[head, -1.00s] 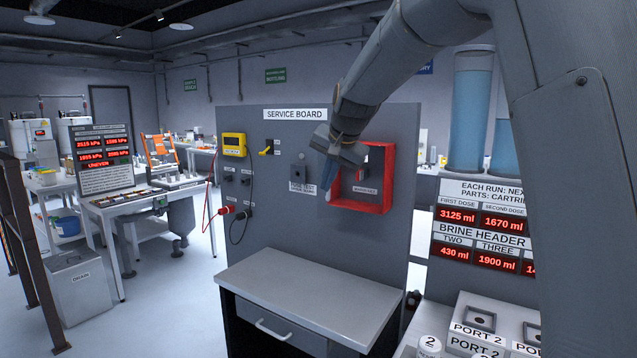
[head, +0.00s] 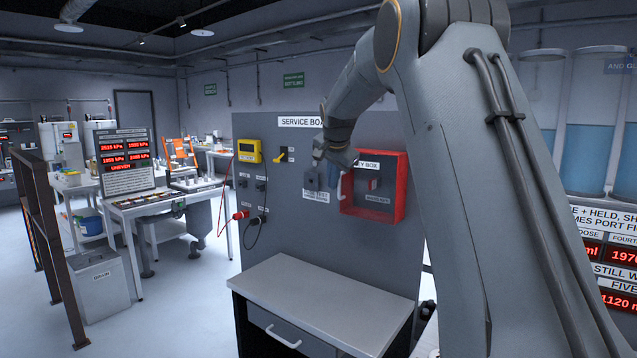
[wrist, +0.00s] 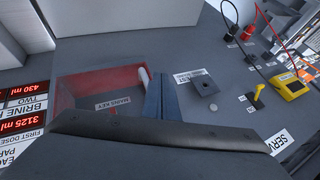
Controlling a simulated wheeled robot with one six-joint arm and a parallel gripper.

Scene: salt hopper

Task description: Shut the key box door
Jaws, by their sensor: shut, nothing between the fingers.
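No solid door panel is clear, so I cannot tell the door's angle. My gripper (head: 332,180) is shut and empty at the box's left edge. In the wrist view its fingers (wrist: 168,86) are close beside the handle; contact is unclear.
A dark plate (head: 312,178) is on the board left of the box, near my gripper. A yellow meter (head: 249,150) and cables are farther left. A grey-topped drawer cabinet (head: 320,300) stands below the board.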

